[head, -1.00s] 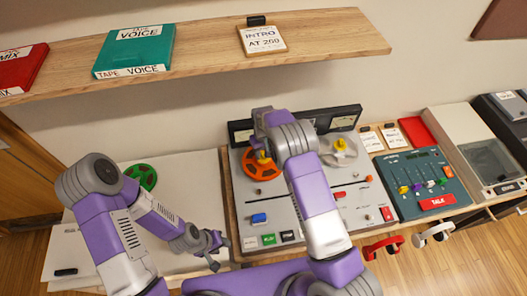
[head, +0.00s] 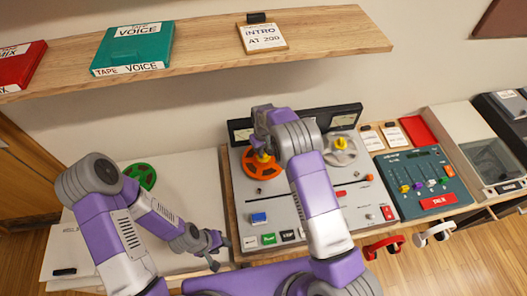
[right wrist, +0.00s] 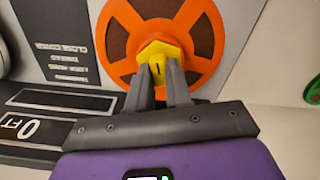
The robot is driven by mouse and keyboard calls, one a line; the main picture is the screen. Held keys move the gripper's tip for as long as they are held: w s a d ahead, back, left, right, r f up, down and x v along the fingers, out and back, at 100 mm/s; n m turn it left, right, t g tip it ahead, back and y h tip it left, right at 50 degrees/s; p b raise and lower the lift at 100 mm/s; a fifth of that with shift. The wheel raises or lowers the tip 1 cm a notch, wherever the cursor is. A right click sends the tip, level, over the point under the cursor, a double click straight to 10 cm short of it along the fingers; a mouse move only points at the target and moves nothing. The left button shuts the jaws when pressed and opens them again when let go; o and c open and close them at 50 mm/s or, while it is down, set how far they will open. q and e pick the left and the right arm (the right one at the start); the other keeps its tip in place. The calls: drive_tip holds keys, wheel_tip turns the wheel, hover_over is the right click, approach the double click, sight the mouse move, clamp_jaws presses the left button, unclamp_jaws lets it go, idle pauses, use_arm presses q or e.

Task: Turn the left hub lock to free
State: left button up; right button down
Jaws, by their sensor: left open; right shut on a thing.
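The left hub lock is a yellow, faceted knob (right wrist: 160,52) with a short dark mark, at the centre of an orange reel (right wrist: 209,35) in the right wrist view. In the head view the orange reel (head: 262,168) lies on the left of the tape deck (head: 290,213), partly hidden by my right arm. My right gripper (right wrist: 158,75) is shut on the yellow hub lock, one finger on each side. My left gripper (head: 214,250) is open and empty, low at the left of the deck.
A second, pale reel with a yellow hub (head: 342,147) sits on the deck's right. A green reel (head: 140,176) lies on the white surface at left. A wooden shelf (head: 205,52) overhangs behind. A mixer (head: 417,178) stands at right.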

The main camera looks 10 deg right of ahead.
use_arm(q)
wheel_tip(320, 180, down, 2)
drive_tip(key=shift+f+b, duration=0.2)
drive_tip(key=shift+b, duration=0.85)
use_arm(e)
drive_tip(key=n, duration=0.3)
drive_tip(key=shift+f, duration=0.1)
use_arm(q)
drive_tip(key=shift+f+b, duration=0.9)
use_arm(e)
drive_tip(key=n, duration=0.4)
drive_tip(key=shift+n, duration=0.4)
use_arm(q)
drive_tip(key=shift+f+b, duration=0.4)
use_arm(e)
drive_tip(key=n, duration=0.4)
use_arm(q)
drive_tip(key=shift+f, duration=0.1)
use_arm(e)
drive_tip(key=n, duration=0.4)
drive_tip(key=shift+n, duration=0.6)
drive_tip(key=c, duration=1)
unclamp_jaws()
drive_tip(key=shift+c, duration=0.2)
drive_tip(key=shift+r, duration=0.2)
use_arm(q)
drive_tip(key=shift+r, duration=0.2)
use_arm(e)
wheel_tip(320, 180, up, 8)
drive_tip(key=shift+f, duration=0.25)
